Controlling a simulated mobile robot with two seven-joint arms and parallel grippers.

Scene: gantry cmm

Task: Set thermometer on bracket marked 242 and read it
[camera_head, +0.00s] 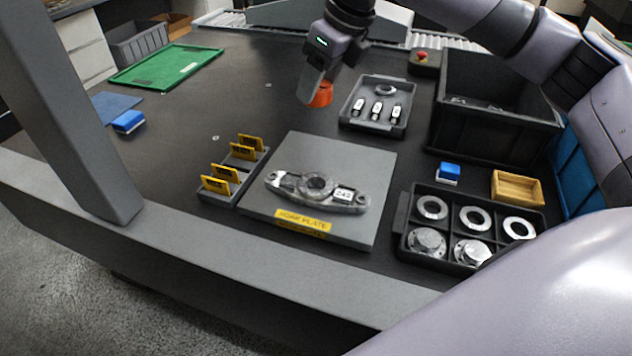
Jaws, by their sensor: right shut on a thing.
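The bracket marked 242 (290,180) is a grey metal casting with a round hub in its middle. It lies flat on the grey work plate (366,150), with its white label facing up. My right gripper (318,88) is behind the plate, pointing down, shut on an orange-red thing (321,97). The fingers hide part of that thing, and I cannot tell whether it is the thermometer or whether it touches the table. No reading shows. My left gripper is not in view.
A grey tray (346,119) with small labelled pieces stands right of the gripper. A black bin (490,133), a ring tray (400,222), a wooden box (517,187) and a blue block (448,173) are at right. Yellow cards (219,186) stand left of the plate.

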